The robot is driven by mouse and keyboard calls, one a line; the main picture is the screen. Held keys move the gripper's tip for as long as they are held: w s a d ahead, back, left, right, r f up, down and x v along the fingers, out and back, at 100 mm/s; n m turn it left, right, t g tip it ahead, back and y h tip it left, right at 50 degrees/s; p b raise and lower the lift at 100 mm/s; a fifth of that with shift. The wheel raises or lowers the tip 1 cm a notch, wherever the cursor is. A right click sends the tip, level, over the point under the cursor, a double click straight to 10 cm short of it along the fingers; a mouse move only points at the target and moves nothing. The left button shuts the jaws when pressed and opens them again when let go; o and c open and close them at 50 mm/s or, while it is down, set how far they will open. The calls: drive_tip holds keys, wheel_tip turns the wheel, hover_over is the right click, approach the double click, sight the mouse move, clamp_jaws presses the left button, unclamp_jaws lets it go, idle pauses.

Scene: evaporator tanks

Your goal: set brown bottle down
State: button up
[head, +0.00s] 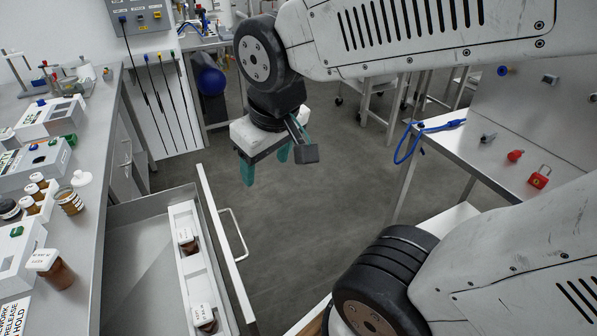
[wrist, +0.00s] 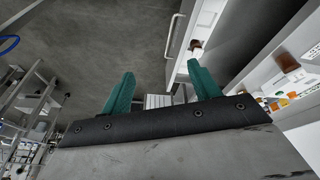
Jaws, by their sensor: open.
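My gripper (head: 267,162) hangs above the open floor, to the right of the open drawer, with its green fingers spread and nothing between them. The fingers also show apart in the wrist view (wrist: 162,90). A brown bottle with a white cap (head: 58,273) stands on the left bench beside the white tray units. Two more brown bottles with white labelled caps, one farther back (head: 187,243) and one nearer (head: 205,320), sit in the white rack in the drawer. I cannot tell which one the task means. None touches my gripper.
The drawer (head: 130,240) is pulled out, its front panel and handle (head: 235,235) between the rack and the floor. Several small jars (head: 70,201) crowd the left bench. A steel table (head: 490,150) with a red padlock (head: 540,177) stands at right. The middle floor is clear.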

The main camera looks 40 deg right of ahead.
drive_tip(key=s+d+r+m+g, duration=0.1)
drive_tip(key=s+g, duration=0.1)
drive_tip(key=s, duration=0.6)
drive_tip(key=shift+r+y, duration=0.25)
drive_tip(key=shift+y, duration=0.05)
